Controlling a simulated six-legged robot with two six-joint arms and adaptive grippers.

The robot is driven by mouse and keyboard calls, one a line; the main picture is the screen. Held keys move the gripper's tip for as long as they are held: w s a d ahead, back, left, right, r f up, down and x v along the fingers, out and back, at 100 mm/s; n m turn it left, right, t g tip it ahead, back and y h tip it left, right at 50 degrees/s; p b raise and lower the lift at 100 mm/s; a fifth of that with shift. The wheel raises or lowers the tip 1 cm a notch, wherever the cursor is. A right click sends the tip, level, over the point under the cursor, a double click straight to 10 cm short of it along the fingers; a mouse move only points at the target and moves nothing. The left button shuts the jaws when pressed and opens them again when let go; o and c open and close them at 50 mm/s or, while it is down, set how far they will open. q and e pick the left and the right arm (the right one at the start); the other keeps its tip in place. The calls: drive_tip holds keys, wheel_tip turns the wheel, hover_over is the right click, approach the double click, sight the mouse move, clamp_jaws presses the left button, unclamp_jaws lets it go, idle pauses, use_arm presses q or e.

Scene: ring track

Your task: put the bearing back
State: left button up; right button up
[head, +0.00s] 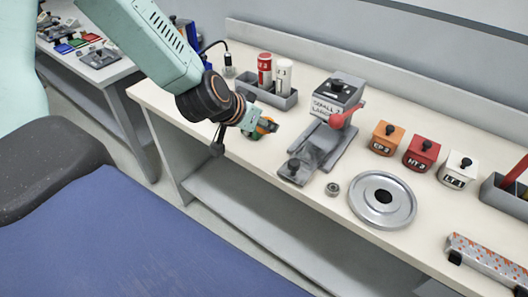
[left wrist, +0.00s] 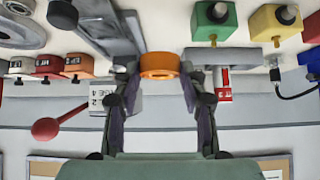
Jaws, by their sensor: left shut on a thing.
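My left gripper (head: 262,128) is shut on an orange ring (left wrist: 160,66) and holds it up near the bench, left of the grey press-like device (head: 318,138). In the left wrist view the ring sits between the two fingertips. A small grey ring with a dark centre (head: 333,189), like a bearing, lies on the bench in front of that device. I cannot tell for sure which of the two rings is the task's bearing. My right gripper is in neither view.
A round metal disc (head: 382,200) lies right of the small grey ring. Orange (head: 386,139), red (head: 421,153) and white (head: 457,170) knobbed boxes stand behind it. A grey tray (head: 268,94) holds red and white cylinders. The device has a red-knobbed lever (head: 345,114).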

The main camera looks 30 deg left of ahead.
use_arm(q)
drive_tip(key=f+b, duration=0.1)
drive_tip(key=f, duration=0.1)
drive_tip(key=f+b, duration=0.2)
drive_tip(key=f, duration=0.1)
drive_tip(key=shift+a+f, duration=0.25)
drive_tip(key=shift+f, duration=0.1)
drive_tip(key=shift+w+d+f, duration=0.1)
drive_tip(key=shift+f, duration=0.4)
drive_tip(key=f+b, duration=0.2)
drive_tip(key=f, duration=0.1)
drive_tip(key=shift+s, duration=0.2)
drive_tip(key=shift+f, duration=0.25)
drive_tip(key=shift+w, duration=0.25)
